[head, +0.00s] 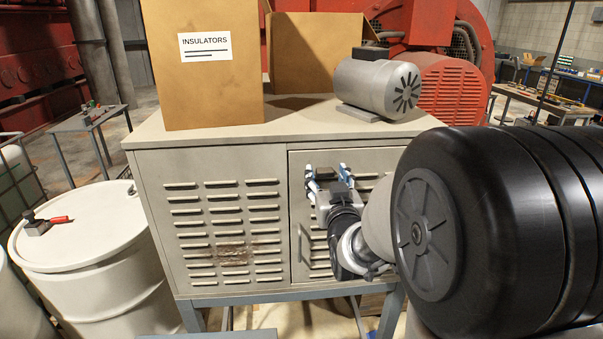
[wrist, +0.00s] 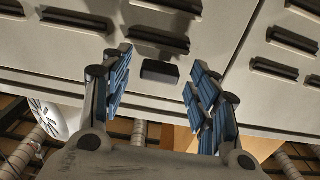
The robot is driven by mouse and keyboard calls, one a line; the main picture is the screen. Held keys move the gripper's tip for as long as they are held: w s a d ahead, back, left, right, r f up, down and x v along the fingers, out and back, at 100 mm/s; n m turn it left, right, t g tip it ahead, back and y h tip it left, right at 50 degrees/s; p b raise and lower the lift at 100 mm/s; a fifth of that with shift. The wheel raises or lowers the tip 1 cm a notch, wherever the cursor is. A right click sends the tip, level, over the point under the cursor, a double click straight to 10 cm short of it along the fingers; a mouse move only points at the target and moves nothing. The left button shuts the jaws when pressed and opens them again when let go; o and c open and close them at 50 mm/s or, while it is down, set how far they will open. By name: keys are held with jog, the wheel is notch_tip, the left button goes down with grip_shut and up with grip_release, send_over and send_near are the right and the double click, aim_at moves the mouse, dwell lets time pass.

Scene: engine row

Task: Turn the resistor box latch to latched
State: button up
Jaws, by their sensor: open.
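The resistor box appears to be the beige louvred cabinet (head: 160,150), with a door at its right front. My gripper (head: 328,174) is in front of the upper part of this door, its two blue-padded fingers spread apart with nothing held. In the wrist view, a small dark block (wrist: 160,72), likely the latch, shows on the panel between the open fingertips. I cannot tell whether the fingers touch it or how it is turned. In the head view my gripper and arm hide that spot. A door handle (head: 304,243) is at the door's left side.
On the cabinet top stand a cardboard box marked INSULATORS (head: 205,75), another cardboard box (head: 315,45) and a grey motor (head: 380,85). A white drum (head: 95,235) stands at left with a red-handled tool (head: 45,222) on its lid. My arm fills the right side.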

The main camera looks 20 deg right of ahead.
jog(key=c, duration=1.1)
